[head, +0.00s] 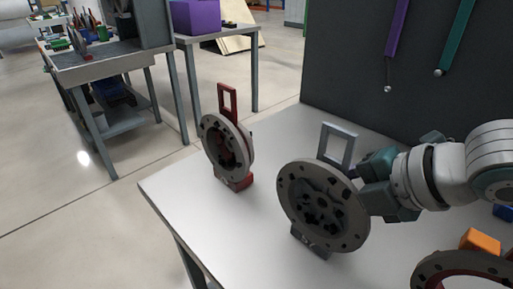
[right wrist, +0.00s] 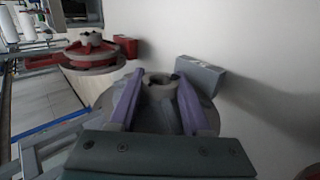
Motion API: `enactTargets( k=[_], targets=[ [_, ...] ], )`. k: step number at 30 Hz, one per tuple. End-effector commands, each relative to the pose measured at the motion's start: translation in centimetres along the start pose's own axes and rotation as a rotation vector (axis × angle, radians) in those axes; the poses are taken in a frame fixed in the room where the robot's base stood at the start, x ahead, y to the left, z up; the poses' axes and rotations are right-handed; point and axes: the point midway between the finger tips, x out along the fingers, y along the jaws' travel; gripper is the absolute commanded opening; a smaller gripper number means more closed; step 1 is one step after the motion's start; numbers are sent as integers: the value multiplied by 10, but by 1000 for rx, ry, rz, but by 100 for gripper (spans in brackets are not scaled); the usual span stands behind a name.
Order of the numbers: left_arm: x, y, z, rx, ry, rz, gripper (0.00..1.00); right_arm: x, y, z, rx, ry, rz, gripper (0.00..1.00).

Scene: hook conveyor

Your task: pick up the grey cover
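The grey cover (head: 323,205) is a round disc with dark bolt holes, standing upright on the white table with a grey foot below and a square grey loop handle above. In the right wrist view its disc (right wrist: 112,97) and round central hub (right wrist: 159,88) show. My right gripper (head: 368,182) is behind the disc, coming from the right. In the right wrist view my right gripper (right wrist: 159,82) has its two purple fingers on either side of the hub, with narrow gaps seeming to show, so it looks open. My left gripper is not in view.
A red-and-grey cover (head: 228,147) stands to the left on the table (head: 270,160). An orange block (head: 481,241) and another ring-shaped part (head: 462,268) are at the lower right. A dark panel (head: 350,60) with hanging hooks rises behind.

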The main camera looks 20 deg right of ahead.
Motion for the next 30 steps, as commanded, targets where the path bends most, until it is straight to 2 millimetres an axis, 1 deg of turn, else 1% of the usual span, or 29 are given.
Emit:
enactTargets(
  k=[1,2,11,12,30],
  targets=[
    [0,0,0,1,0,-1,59,0,0,0,0,0,0,38],
    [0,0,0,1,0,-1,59,0,0,0,0,0,0,35],
    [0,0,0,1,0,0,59,0,0,0,0,0,-1,1],
    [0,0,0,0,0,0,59,0,0,0,0,0,-1,0],
    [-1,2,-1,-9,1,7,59,-2,3,0,0,0,3,0]
  ],
)
